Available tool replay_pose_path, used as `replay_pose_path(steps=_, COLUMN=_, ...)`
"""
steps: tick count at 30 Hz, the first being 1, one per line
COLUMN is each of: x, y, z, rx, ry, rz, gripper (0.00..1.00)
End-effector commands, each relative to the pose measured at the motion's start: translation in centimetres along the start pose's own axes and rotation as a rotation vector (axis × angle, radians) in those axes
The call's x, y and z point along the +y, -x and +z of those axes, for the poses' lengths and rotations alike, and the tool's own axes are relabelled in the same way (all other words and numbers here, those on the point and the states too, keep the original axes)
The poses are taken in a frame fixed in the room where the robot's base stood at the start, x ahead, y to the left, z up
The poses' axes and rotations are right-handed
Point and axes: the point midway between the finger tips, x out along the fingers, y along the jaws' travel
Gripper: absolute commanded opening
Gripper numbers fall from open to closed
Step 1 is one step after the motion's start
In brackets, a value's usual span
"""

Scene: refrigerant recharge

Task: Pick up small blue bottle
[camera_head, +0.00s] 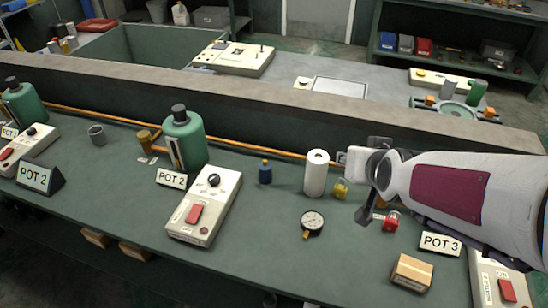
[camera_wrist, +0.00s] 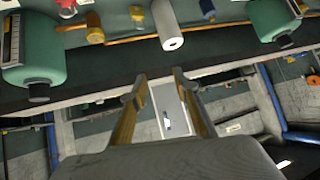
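The small blue bottle (camera_head: 265,172) stands upright on the green bench, right of the green POT 2 tank and left of the white roll. It also shows near the top edge of the wrist view (camera_wrist: 207,10), partly cut off. My gripper (camera_head: 364,182) is in the head view at the right, right of the roll and apart from the bottle. In the wrist view my gripper (camera_wrist: 159,78) has its two fingers spread with nothing held between them.
The white roll (camera_head: 316,174), a yellow padlock (camera_head: 340,189) and a gauge (camera_head: 312,222) stand or lie right of the bottle. A POT 2 control box (camera_head: 205,208), the green tank (camera_head: 184,140) and an orange pipe (camera_head: 240,144) are nearby. Bare bench lies in front of the bottle.

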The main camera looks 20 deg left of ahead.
Motion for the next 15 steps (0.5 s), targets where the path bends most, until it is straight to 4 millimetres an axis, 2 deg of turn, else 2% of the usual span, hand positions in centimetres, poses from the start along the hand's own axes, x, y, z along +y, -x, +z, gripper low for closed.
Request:
replay_pose_path(steps=3, x=-1.4, y=-2.4, z=-0.3, rx=0.027, ry=0.009, rz=-0.014, gripper=0.3)
replay_pose_path(steps=15, x=-6.0, y=-9.6, z=-0.7, rx=0.14, ry=0.034, rz=-0.047, gripper=0.3)
